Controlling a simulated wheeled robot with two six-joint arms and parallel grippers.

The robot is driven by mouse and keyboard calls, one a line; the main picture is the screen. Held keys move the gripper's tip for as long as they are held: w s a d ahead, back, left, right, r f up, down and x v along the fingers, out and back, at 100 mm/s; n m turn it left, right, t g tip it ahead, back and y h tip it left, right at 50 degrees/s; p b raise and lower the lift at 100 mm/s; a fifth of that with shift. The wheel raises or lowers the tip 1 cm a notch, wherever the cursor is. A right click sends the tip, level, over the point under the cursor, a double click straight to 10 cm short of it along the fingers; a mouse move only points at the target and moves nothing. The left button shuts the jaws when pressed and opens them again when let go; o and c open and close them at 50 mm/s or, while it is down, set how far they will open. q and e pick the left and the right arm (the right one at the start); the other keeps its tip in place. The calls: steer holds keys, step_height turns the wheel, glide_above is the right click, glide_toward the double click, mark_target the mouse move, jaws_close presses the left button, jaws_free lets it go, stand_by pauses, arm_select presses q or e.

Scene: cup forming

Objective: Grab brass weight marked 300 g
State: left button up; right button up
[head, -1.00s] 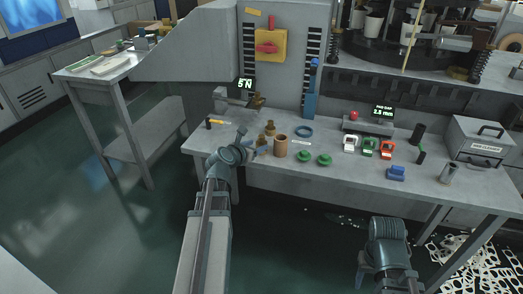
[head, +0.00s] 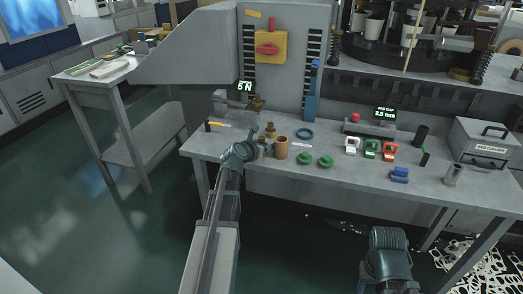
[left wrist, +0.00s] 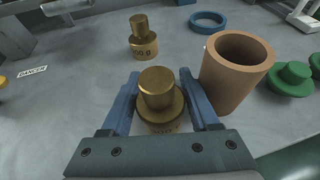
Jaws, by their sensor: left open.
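A brass weight (left wrist: 158,92) stands between the two blue fingers of my left gripper (left wrist: 158,108) in the left wrist view. The fingers are open, one on each side of it; its marking is mostly hidden. A second brass weight (left wrist: 142,38) stands just behind, its marking ending in "00 g", with the first digit unclear. In the head view the rear weight (head: 270,130) shows above my left gripper (head: 261,149), which is at the table's front edge. My right arm shows at the lower right, but its fingers are not visible.
A brown cup (left wrist: 236,70) stands close to the right finger. Green knobbed pieces (left wrist: 290,78) lie farther right, and a blue ring (left wrist: 207,20) lies behind. A brass piece (head: 257,103) is at the force gauge.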

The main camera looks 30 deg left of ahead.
arm_select(q)
jaws_close()
steer(key=shift+r, duration=0.1)
stand_by(0.3)
step_height(320, 180, up, 10)
steer(key=p, duration=1)
